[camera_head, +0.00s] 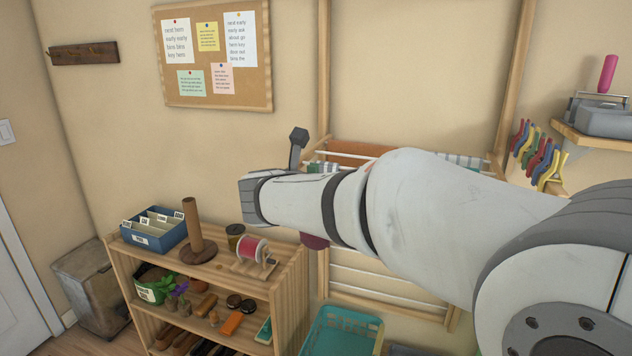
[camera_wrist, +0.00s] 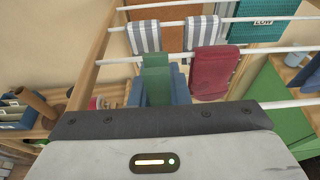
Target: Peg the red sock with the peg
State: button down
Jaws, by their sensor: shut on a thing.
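The red sock (camera_wrist: 213,75) hangs over a white rail in the wrist view, right of centre. In the head view only a dark red piece of it (camera_head: 314,241) shows below my arm. My gripper (camera_wrist: 158,88) is ahead of the wrist housing, left of the sock and apart from it in the picture. It is shut on a green piece (camera_wrist: 155,72), which I take for the peg, with blue parts on both sides of it. Its tip is not clear.
Striped cloths (camera_wrist: 145,36) and a teal cloth (camera_wrist: 257,28) hang on the rack's farther rails. More coloured pegs (camera_head: 540,158) hang at the right under a shelf. A wooden shelf unit (camera_head: 290,275) stands at the left, and a teal basket (camera_head: 345,325) sits below.

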jog(key=c, duration=1.3)
grip_release()
